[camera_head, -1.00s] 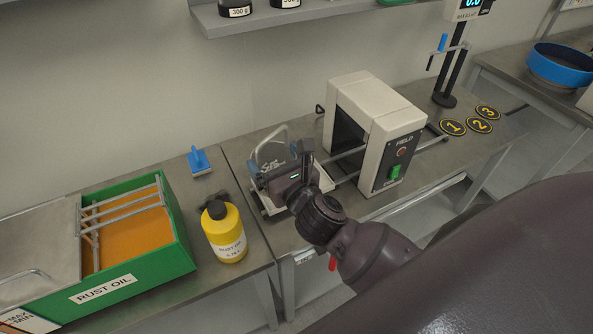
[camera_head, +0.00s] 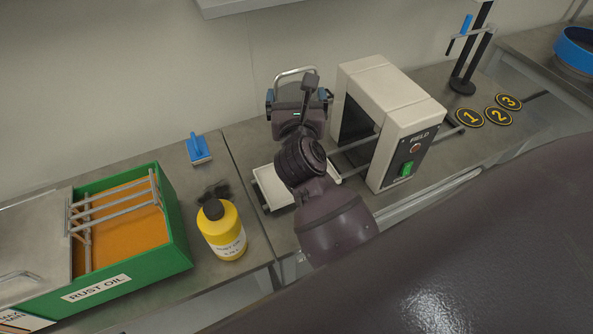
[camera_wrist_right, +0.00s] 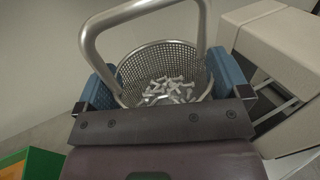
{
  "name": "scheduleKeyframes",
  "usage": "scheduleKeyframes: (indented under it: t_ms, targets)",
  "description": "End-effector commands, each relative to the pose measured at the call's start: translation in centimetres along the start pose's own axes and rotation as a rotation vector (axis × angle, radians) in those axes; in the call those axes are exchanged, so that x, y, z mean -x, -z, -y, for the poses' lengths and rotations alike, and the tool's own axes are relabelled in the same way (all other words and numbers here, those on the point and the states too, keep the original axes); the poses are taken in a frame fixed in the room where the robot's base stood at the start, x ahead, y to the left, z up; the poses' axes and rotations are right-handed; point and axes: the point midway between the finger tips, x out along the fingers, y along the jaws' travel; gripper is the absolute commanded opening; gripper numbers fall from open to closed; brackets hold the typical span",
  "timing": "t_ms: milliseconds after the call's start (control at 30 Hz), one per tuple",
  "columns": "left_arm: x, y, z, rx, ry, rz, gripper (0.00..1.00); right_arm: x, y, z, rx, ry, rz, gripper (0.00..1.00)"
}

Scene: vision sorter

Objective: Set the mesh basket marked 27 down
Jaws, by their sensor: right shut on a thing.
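The mesh basket (camera_wrist_right: 132,74) shows in the right wrist view as a round metal mesh bucket with a thick bent handle (camera_head: 295,70). Several small pale metal parts (camera_wrist_right: 172,90) lie inside it. My right gripper (camera_head: 300,98) is shut on the basket, with its blue fingers on both sides of it in the wrist view. In the head view the gripper hides most of the basket, and no number can be read. The basket is above and behind a white tray (camera_head: 268,190). My left gripper is not in view.
A beige box machine marked FIELD (camera_head: 408,125) stands just right of the gripper, with rails running through it. Discs 1, 2 and 3 (camera_head: 498,116) lie at right.

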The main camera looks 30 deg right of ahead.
Motion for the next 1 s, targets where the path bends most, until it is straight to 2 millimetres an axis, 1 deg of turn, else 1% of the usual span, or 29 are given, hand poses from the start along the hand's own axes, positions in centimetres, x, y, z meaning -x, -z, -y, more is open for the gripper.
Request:
scheduleKeyframes:
  t_ms: [367, 600, 733, 933, 1000]
  targets:
    - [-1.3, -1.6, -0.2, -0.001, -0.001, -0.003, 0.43, 0.0, 7.7, -0.1, 0.003, 0.000, -0.003, 0.50]
    - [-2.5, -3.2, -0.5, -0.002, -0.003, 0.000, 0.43, 0.0, 12.6, 0.0, 0.003, 0.000, -0.004, 0.50]
    - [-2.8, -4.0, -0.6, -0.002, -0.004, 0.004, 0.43, 0.0, 14.3, -0.1, 0.003, -0.002, -0.002, 0.50]
    - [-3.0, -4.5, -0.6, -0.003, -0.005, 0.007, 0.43, 0.0, 15.2, -0.1, 0.001, -0.001, 0.001, 0.50]
    - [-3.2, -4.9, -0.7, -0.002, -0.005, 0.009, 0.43, 0.0, 15.9, -0.1, 0.001, -0.002, 0.000, 0.50]
